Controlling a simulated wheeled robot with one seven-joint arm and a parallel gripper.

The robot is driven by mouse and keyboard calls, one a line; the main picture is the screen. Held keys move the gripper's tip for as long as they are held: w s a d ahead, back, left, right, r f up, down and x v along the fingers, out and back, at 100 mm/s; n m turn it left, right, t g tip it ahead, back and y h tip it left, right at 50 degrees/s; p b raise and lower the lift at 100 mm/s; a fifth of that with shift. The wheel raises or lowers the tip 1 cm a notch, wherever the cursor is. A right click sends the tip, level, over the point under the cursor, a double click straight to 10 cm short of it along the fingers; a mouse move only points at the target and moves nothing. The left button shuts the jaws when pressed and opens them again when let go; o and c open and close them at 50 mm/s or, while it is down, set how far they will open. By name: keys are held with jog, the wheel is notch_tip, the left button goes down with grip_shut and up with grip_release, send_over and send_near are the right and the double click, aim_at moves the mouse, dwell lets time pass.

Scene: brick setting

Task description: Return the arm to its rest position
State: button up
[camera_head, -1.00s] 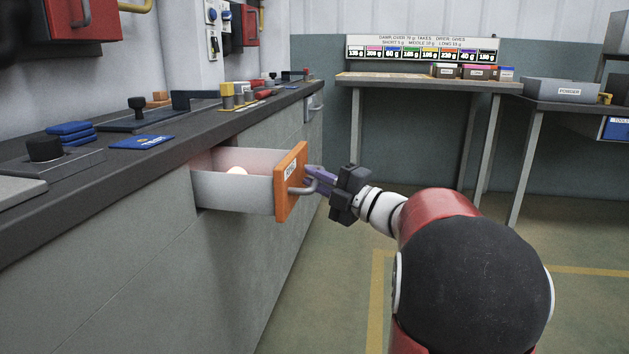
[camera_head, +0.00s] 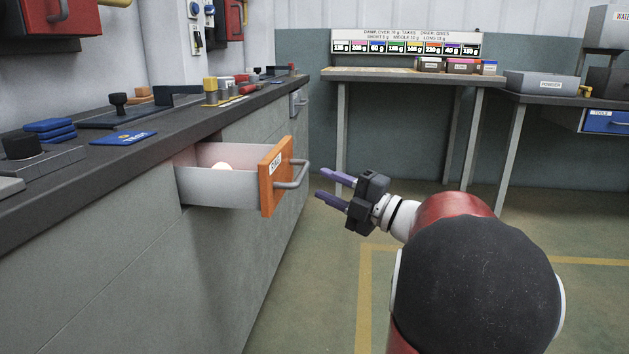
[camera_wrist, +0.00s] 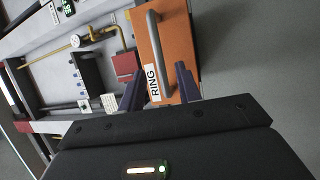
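My gripper (camera_head: 335,190) is open and empty, its two purple fingers apart, to the right of the open drawer in the head view. The drawer's orange front (camera_head: 270,180) has a grey bar handle (camera_head: 293,175), and a clear gap separates the handle from my fingertips. In the wrist view, my gripper (camera_wrist: 158,85) shows at the bottom centre, with the orange drawer front (camera_wrist: 172,40) and its handle (camera_wrist: 158,50) beyond the fingers. A label on the front reads "RING". The drawer holds a pale rounded object (camera_head: 222,166), partly hidden by the drawer side.
The long dark counter (camera_head: 120,150) runs along the left with blue pads (camera_head: 50,130) and small blocks on top. A workbench (camera_head: 400,75) stands at the back, and another table (camera_head: 560,100) at the right. The floor between counter and tables is clear.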

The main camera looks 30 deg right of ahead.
jog(key=shift+s+d+f, duration=0.1)
jog(key=shift+s+d, duration=0.1)
jog(key=shift+s, duration=0.15)
notch_tip(320, 180, up, 6)
jog(key=w+m+t+h+p, duration=0.2)
jog(key=m+h+p, duration=0.1)
jog(key=m+h, duration=0.5)
jog(key=s+a+f+m+g+p, duration=0.2)
jog(key=s+a+f+m+g, duration=0.2)
jog(key=s, duration=0.4)
jog(key=s+a+f+m+g+h+p, duration=0.1)
jog(key=s+a+f+m+g+p, duration=0.1)
jog(key=s+a+f+m+g, duration=0.2)
jog(key=s+a+f+m+g+h+p, duration=0.1)
jog(key=s+a+f+m+g+p, duration=0.2)
jog(key=s+a+m, duration=0.4)
jog(key=s+a+f+g, duration=0.1)
jog(key=s+a+g, duration=0.1)
jog(key=s, duration=0.2)
jog(key=shift+s+f+g, duration=0.3)
jog(key=shift+s, duration=0.05)
